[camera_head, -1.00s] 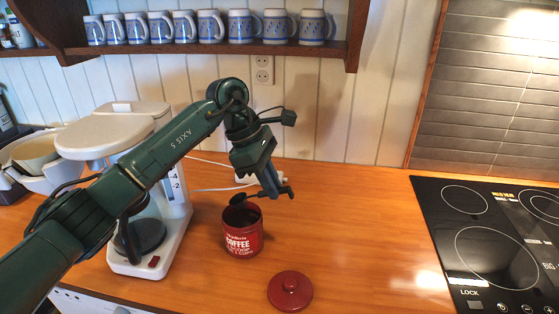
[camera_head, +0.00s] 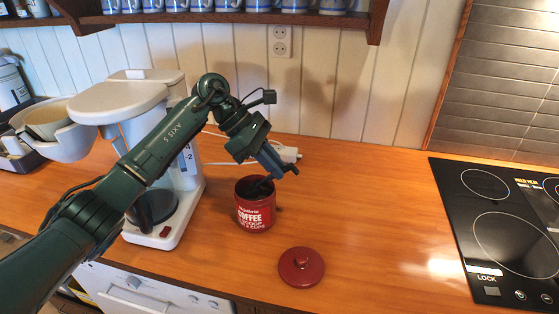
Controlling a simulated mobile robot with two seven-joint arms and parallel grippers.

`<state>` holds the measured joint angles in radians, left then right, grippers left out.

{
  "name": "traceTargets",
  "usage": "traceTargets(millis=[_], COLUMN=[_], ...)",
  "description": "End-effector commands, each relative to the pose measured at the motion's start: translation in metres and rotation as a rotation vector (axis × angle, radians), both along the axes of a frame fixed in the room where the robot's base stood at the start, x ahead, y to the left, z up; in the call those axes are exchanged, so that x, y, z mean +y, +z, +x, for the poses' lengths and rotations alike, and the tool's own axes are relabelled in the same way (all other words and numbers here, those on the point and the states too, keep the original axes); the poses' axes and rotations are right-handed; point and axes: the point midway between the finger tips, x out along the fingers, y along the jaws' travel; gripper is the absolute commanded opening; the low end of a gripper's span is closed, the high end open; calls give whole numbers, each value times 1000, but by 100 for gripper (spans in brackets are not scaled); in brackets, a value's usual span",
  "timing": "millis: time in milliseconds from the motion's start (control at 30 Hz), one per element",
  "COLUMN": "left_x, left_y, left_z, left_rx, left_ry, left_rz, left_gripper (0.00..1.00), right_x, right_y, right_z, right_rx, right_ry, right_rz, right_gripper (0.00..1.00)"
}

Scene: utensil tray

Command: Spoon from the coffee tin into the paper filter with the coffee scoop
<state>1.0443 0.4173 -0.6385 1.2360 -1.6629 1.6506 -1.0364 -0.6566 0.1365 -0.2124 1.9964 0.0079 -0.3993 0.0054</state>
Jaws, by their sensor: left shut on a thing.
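The red coffee tin (camera_head: 256,214) stands open on the wooden counter, with dark contents inside. My left gripper (camera_head: 279,170) is above the tin's right rim, shut on the dark coffee scoop (camera_head: 264,185). The scoop's head is low in the tin's mouth and partly hidden by the rim. A beige paper filter (camera_head: 47,122) sits in a white filter basket (camera_head: 68,144) at the far left. My right gripper is not in view.
The red lid (camera_head: 301,268) lies in front of the tin. A white coffee maker (camera_head: 118,101) stands left of the tin, behind my left arm. A white plug strip (camera_head: 287,153) lies near the wall. A black cooktop (camera_head: 490,215) is at the right. Counter between is clear.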

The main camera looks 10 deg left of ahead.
Motion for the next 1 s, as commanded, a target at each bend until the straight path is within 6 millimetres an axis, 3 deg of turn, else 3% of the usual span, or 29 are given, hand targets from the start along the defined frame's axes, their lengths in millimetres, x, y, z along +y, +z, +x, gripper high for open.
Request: traceTargets(millis=[267,433,733,1000], left_x=[5,5,5,-19], left_y=[-27,-5,22,33], left_z=[0,0,0,-1], left_rx=[1,-1,-2,-17], left_ry=[0,0,0,-5], left_rz=[1,1,2,233], left_gripper=[0,0,0,0], right_x=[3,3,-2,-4], right_y=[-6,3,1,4], right_z=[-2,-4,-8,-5], right_rx=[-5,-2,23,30], right_ry=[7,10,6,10], right_rz=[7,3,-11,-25], right_gripper=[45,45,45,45])
